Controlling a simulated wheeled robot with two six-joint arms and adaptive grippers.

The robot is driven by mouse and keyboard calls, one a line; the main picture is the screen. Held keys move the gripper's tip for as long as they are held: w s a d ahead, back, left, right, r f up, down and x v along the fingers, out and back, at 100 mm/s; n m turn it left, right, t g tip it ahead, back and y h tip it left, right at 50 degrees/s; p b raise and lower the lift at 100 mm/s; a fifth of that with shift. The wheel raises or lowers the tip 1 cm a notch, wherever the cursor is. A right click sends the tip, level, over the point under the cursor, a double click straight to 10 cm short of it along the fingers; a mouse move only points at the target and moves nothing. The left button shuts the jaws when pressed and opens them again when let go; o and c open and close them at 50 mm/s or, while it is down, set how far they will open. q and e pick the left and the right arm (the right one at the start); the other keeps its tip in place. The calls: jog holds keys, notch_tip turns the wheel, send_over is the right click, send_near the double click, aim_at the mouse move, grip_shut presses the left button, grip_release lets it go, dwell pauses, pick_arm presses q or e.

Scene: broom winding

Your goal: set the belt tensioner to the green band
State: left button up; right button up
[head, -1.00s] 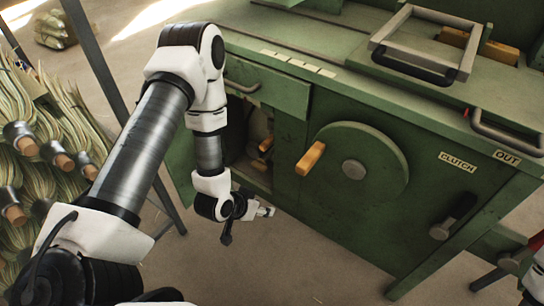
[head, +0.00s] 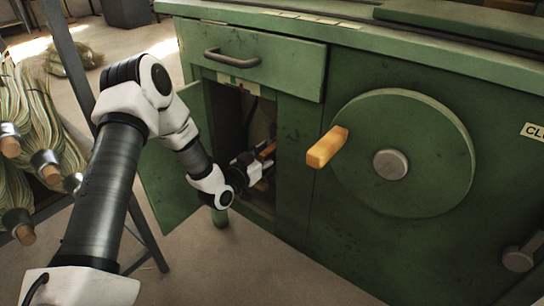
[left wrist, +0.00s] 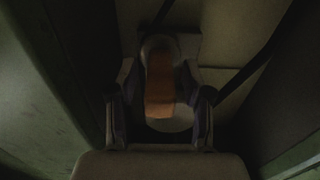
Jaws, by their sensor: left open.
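An orange handle (head: 267,151) shows inside the open cabinet, partly hidden by my gripper. In the left wrist view the orange handle (left wrist: 160,85) stands between the two fingers, on a pale round-ended part. My left gripper (head: 258,165) is at the cabinet opening, its fingers reaching inside. In the left wrist view the left gripper (left wrist: 159,110) is open, one finger on each side of the handle, with dark gaps between. Any scale inside is too dark to read. My right gripper is out of view.
A drawer with a grey handle (head: 232,60) is above the opening. The open green door (head: 165,180) stands left of it. A large green wheel (head: 430,160) with an orange knob (head: 327,147) is to the right. Broom bundles (head: 40,130) stand at the left.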

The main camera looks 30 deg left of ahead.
pick_arm(q)
jog(key=shift+w+f, duration=0.1)
jog(key=shift+w, duration=0.55)
grip_shut()
jog(key=shift+a+r, duration=0.25)
jog(key=shift+a, duration=0.05)
jog(key=shift+w+a+f+p, duration=0.1)
jog(key=shift+a+p, duration=0.65)
jog(key=shift+a, duration=0.45)
grip_release()
